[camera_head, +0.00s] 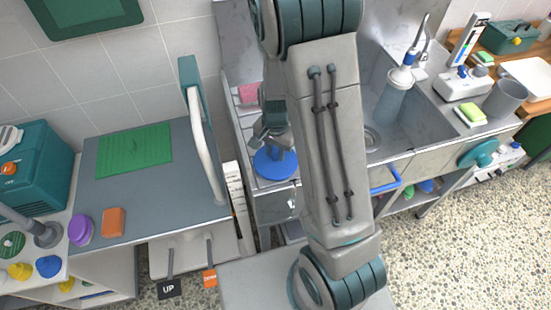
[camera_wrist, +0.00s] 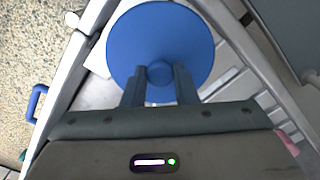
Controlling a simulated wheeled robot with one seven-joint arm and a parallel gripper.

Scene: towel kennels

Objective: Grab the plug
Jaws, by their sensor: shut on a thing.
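The plug (camera_head: 275,166) is a round blue disc with a small knob in its middle. It is at the left part of the steel sink unit in the head view, and it fills the top of the wrist view (camera_wrist: 160,30). My gripper (camera_head: 272,143) is above the disc, pointing down. In the wrist view its two fingers (camera_wrist: 160,86) are closed on either side of the knob. I cannot tell whether the disc rests on the steel or is lifted slightly. My arm hides the middle of the sink unit.
The sink basin (camera_head: 415,122) with a drain hole lies to the right of my arm. A grey board (camera_head: 150,185) with a green mat (camera_head: 135,151) is on the left. A blue handle (camera_head: 386,181) sticks out at the front.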

